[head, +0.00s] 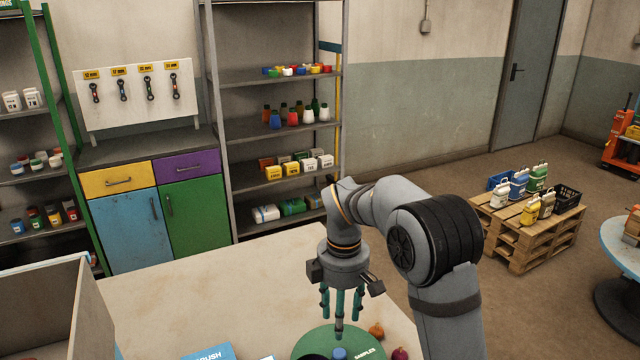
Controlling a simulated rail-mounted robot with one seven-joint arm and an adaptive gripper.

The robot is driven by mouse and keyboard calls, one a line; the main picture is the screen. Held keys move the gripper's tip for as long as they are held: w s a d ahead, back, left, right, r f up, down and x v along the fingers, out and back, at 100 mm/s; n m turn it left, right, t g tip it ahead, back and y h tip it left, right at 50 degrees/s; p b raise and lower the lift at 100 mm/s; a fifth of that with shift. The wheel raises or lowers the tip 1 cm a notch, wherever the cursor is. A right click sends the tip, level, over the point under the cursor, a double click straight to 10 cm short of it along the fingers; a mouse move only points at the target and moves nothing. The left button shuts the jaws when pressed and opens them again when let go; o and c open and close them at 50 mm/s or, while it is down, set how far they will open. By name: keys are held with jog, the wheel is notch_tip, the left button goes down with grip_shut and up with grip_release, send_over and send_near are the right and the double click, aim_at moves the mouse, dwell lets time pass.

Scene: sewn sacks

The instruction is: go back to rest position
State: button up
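My gripper (341,314) hangs pointing down above the front right part of the pale table (220,290). Its teal fingers stand apart, and I see nothing held between them. Below it is a round green surface (372,341) marked "SAMPLES", cut off by the bottom edge. A small blue item (339,353) shows on the green surface under the fingers.
A grey open box (95,310) stands at the table's left. A blue item with white lettering (208,353) lies at the front edge. The table's middle is clear. Shelves (275,135) and a coloured cabinet (130,225) stand behind; a pallet stack (525,232) with jugs stands right.

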aim_at(339, 352)
notch_tip(339, 352, down, 11)
jog(key=shift+d+f, duration=0.1)
jog(key=shift+d, duration=0.05)
dwell(0.5)
